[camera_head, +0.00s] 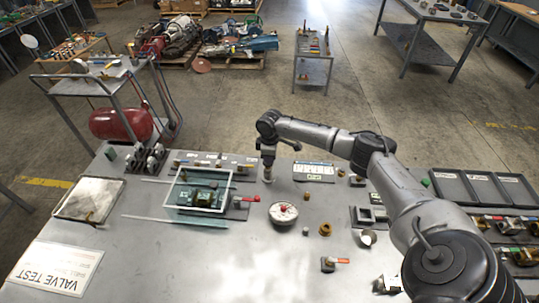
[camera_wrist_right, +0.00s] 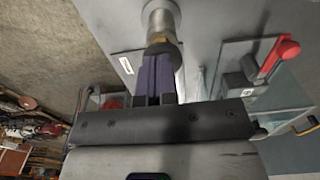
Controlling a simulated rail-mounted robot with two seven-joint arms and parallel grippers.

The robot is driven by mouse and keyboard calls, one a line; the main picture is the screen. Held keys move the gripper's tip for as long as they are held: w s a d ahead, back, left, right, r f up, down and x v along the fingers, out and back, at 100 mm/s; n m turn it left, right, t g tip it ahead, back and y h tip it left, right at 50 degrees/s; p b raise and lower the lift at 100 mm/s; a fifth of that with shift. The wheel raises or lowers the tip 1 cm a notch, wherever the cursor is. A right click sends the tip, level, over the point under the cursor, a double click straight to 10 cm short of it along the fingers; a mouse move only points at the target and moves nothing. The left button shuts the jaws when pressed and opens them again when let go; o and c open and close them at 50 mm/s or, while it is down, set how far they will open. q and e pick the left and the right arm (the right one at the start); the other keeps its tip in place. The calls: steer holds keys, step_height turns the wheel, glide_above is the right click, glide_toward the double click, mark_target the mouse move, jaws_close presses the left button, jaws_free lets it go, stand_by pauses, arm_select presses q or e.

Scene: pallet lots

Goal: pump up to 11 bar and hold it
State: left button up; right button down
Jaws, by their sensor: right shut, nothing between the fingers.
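My right gripper (camera_head: 267,158) points down at the back middle of the grey bench, right of the glass-shielded test fixture (camera_head: 205,195). In the right wrist view its dark fingers (camera_wrist_right: 158,82) are shut, with nothing between them. A metal cylinder with a brass collar (camera_wrist_right: 160,25) stands right at the fingertips; I cannot tell whether they touch it. A red-handled lever (camera_head: 243,199) sits at the fixture's right side, and shows in the wrist view (camera_wrist_right: 280,55). My left gripper is out of view.
A metal tray (camera_head: 88,199) and a VALVE TEST sheet (camera_head: 55,268) are at the left. Dark trays (camera_head: 458,187) line the right. A red tank (camera_head: 118,123) stands behind. The front middle is clear.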

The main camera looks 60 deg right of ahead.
steer(key=shift+s+f, duration=0.1)
steer(key=shift+f, duration=0.2)
step_height(320, 180, up, 5)
steer(key=p, duration=0.6)
steer(key=shift+r, duration=0.15)
step_height(320, 180, up, 9)
steer(key=shift+r+b, duration=0.15)
steer(key=shift+b, duration=0.15)
